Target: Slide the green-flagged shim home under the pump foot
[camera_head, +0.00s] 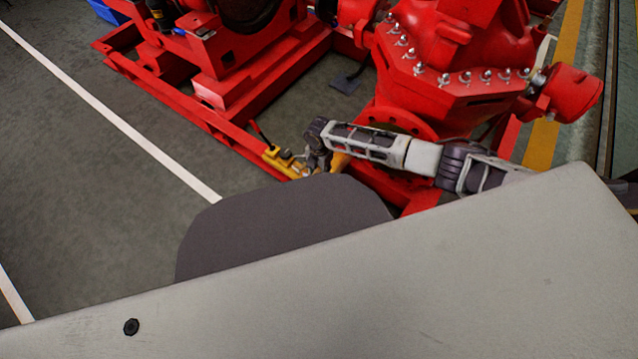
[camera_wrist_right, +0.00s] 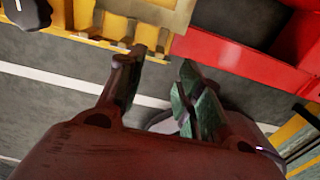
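The red pump (camera_head: 440,85) stands at the upper right in the head view; my right arm crosses in front of its lower part, so I cannot make out the foot's underside. I cannot pick out the green-flagged shim in either view. My right gripper (camera_head: 316,160) is beside a yellow holder (camera_head: 285,161) on the red base frame. In the wrist view my right gripper (camera_wrist_right: 157,82) has its two dark green-padded fingers apart, with floor visible between them and nothing held. The yellow holder (camera_wrist_right: 110,28), with slots along its edge, lies just beyond the fingertips. My left gripper is not in view.
The red base rail (camera_head: 190,112) runs diagonally past the holder, and a red surface (camera_wrist_right: 225,50) lies to its right in the wrist view. The grey floor (camera_head: 80,150) at the left is clear. My own pale body covers the lower part of the head view.

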